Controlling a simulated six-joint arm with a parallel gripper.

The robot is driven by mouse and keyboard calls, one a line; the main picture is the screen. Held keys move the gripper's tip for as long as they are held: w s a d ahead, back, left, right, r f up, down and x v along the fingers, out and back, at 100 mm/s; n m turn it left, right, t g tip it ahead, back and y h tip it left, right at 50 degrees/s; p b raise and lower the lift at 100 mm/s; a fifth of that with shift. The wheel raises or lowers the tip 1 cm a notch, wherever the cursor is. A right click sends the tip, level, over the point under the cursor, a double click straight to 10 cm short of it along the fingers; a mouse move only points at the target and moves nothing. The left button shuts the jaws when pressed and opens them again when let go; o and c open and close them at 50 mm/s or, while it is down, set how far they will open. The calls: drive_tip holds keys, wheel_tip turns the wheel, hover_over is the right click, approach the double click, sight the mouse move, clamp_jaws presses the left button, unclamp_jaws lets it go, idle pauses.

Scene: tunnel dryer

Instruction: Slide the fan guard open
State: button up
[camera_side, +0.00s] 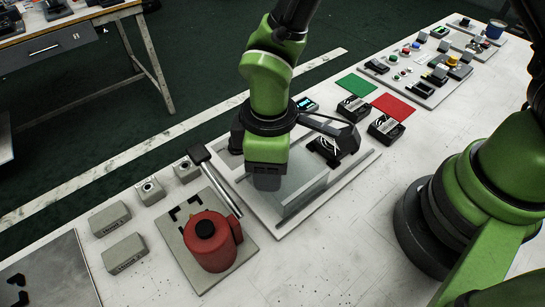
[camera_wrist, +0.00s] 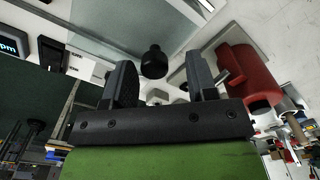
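The fan guard looks like a clear, glass-like panel (camera_side: 303,190) on a pale grey base plate (camera_side: 290,233), under my wrist in the side view. A clear pane, probably the same guard, shows at the top of the wrist view (camera_wrist: 125,22). A black round knob (camera_wrist: 154,62) appears between my fingertips there, with gaps on both sides. My gripper (camera_wrist: 163,60) has its two fingers apart and nothing clamped between them. In the side view my gripper (camera_side: 268,182) points down at the guard's left part. Its fingertips and the knob are hidden there.
A red cylindrical body with a black cap (camera_side: 212,242) stands on a grey plate left of the guard, beside a black-ended lever (camera_side: 217,178). Grey blocks (camera_side: 110,219) lie further left. Green (camera_side: 356,86) and red (camera_side: 394,107) mats and small boxes lie behind and right.

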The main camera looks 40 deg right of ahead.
wheel_tip(320, 180, up, 10)
idle(0.6)
drive_tip(key=s+d+r+m+t+y, duration=0.25)
drive_tip(key=d+r+m, duration=0.35)
drive_tip(key=d+r, duration=0.35)
drive_tip(key=s+d+r+m+t, duration=0.4)
drive_tip(key=s+d+m, duration=0.2)
drive_tip(key=s+m, duration=0.1)
drive_tip(key=shift+s+r+t, duration=0.25)
drive_tip(key=shift+s+t, duration=0.1)
